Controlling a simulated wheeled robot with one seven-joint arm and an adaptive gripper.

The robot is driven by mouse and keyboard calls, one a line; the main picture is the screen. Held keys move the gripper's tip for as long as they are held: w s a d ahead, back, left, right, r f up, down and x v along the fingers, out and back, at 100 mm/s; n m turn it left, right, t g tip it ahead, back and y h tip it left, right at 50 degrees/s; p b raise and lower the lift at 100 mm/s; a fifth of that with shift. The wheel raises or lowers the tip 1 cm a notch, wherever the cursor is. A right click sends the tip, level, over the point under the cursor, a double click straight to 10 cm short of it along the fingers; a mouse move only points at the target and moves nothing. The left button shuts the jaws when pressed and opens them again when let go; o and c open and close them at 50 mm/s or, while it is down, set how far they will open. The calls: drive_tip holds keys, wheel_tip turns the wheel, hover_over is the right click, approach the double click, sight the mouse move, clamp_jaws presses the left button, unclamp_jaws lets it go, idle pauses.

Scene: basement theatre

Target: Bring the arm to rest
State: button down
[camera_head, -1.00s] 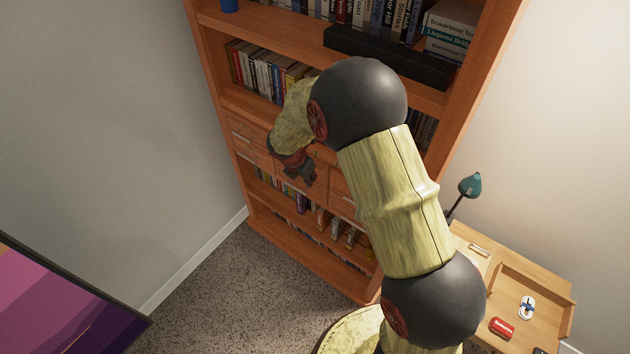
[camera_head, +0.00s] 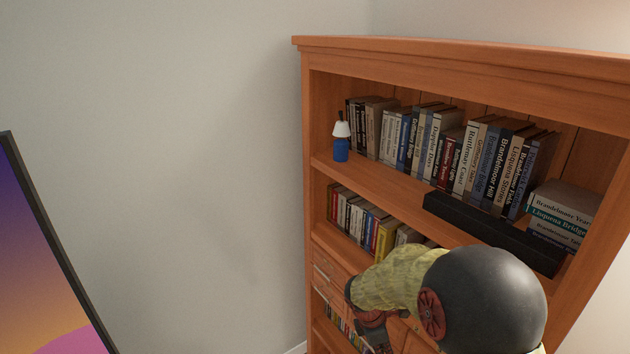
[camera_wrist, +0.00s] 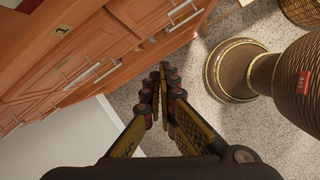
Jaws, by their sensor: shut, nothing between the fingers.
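My gripper (camera_wrist: 163,88) is shut and empty in the wrist view, its fingertips together above the speckled carpet, close in the picture to the cabinet's drawer fronts. In the head view my arm reaches in from the lower right, in front of the bookcase (camera_head: 307,130). My gripper shows there only partly, low beside the drawers, and its fingertips cannot be made out.
Drawers with bar handles (camera_wrist: 85,74) fill the wrist view's upper left. A brown ribbed round object (camera_wrist: 240,70) stands at right, with a woven basket (camera_wrist: 302,12) at the top corner. A blue-and-white bottle (camera_head: 341,145) and books (camera_head: 405,135) sit on the shelves.

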drive_tip(key=s+r+m+t+y+b, duration=0.1)
drive_tip(key=s+r+m+b, duration=0.3)
drive_tip(key=s, duration=0.4)
drive_tip(key=s+r+m+t+y+b, duration=0.1)
drive_tip(key=s+r+m+b, duration=0.3)
drive_tip(key=s+m, duration=0.4)
drive_tip(key=s+r+m+t+y+b, duration=0.1)
drive_tip(key=s+r+m+b, duration=0.3)
drive_tip(key=s, duration=0.6)
wheel_tip(320, 180, up, 3)
drive_tip(key=m+t, duration=0.1)
drive_tip(key=m, duration=0.1)
drive_tip(key=shift+a+f+m+t+y+b, duration=0.2)
drive_tip(key=shift+m+t+y+b, duration=0.1)
drive_tip(key=c, duration=2.6)
unclamp_jaws()
drive_tip(key=shift+w+r, duration=0.1)
